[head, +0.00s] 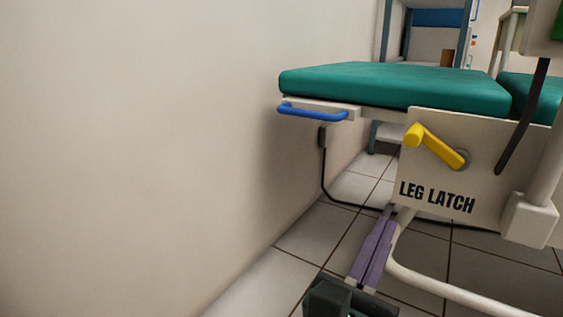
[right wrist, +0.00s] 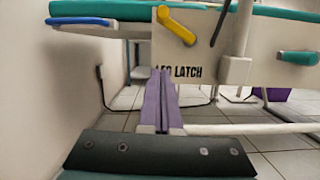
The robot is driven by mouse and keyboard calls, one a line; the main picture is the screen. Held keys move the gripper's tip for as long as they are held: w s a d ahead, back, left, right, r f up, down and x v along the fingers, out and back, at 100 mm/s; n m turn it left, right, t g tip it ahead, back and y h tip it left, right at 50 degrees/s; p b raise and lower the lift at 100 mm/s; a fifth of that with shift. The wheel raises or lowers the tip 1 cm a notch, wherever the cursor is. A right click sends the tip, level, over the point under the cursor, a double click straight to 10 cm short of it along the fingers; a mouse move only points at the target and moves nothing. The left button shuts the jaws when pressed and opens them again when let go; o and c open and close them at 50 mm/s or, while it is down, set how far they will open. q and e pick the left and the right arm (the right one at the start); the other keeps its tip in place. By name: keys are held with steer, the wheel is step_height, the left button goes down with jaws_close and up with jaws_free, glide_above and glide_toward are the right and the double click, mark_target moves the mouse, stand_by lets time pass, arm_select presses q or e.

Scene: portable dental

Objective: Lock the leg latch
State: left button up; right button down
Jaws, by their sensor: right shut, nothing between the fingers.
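The leg latch is a yellow lever (head: 437,147) on a pale panel (head: 485,143) marked "LEG LATCH", under the green padded chair section. The lever slants, its knobbed end at upper left and its grey pivot at lower right. It also shows in the right wrist view (right wrist: 176,25). My right gripper (head: 388,214) has purple fingers, shut together and empty. In the head view its tips are below the lever, near the panel's lower left corner, apart from the lever. My left gripper is not in view.
A blue handle (head: 313,112) sticks out under the left end of the green pad (head: 400,86). A white frame tube (head: 455,290) runs low beside my right gripper. A beige wall (head: 130,150) closes off the left. A black cable (head: 335,197) hangs behind.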

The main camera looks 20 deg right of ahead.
mark_target(438, 151)
steer(key=w+d+r+p, duration=0.1)
steer(key=w+d+r, duration=0.5)
steer(key=d, duration=0.1)
steer(key=shift+d+r+p, duration=0.15)
steer(key=shift+r+p, duration=0.05)
steer(key=shift+p, duration=0.1)
steer(key=shift+d+r, duration=0.1)
stand_by(0.3)
